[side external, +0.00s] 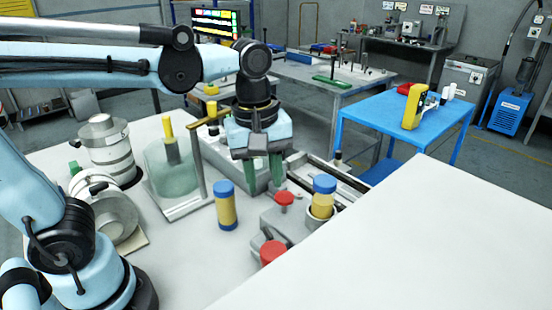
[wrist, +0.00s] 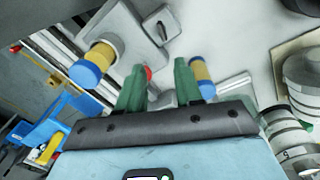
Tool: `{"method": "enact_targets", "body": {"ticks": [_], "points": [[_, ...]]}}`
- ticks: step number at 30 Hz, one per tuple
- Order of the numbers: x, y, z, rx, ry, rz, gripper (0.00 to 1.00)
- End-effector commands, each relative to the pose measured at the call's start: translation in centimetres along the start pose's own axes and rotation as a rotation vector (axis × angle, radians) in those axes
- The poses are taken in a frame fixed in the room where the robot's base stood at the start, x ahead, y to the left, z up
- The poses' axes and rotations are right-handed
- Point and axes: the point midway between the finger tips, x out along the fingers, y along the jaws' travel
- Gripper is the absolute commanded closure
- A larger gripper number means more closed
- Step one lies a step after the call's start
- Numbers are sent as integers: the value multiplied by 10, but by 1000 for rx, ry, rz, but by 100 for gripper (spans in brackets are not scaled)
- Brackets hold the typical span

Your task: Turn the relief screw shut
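Two red knobs sit on the grey fixture (side external: 297,222) in the side view: an upper red knob (side external: 284,196) and a lower red knob (side external: 272,250). I cannot tell which one is the relief screw. My gripper (side external: 264,190) points down behind and left of the upper knob, with its green fingers apart and nothing visible between them. In the wrist view my gripper (wrist: 159,65) is also open. A small red part (wrist: 149,73) shows beside the left finger there, mostly hidden by it.
A yellow cylinder with a blue top (side external: 322,197) stands in the fixture's round holder. A similar cylinder (side external: 226,207) stands on the white table left of my gripper. A glass vessel (side external: 170,172), a thin post (side external: 196,160) and metal canisters (side external: 107,152) stand farther left. The table's right part is clear.

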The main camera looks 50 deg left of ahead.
Motion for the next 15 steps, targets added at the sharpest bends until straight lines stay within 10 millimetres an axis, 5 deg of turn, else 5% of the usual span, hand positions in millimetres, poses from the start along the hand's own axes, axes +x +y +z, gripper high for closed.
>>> {"method": "enact_targets", "body": {"ticks": [8,15], "points": [[-4,5,9,-170,-11,-78,65],[19,3,9,-172,-10,-77,65]]}}
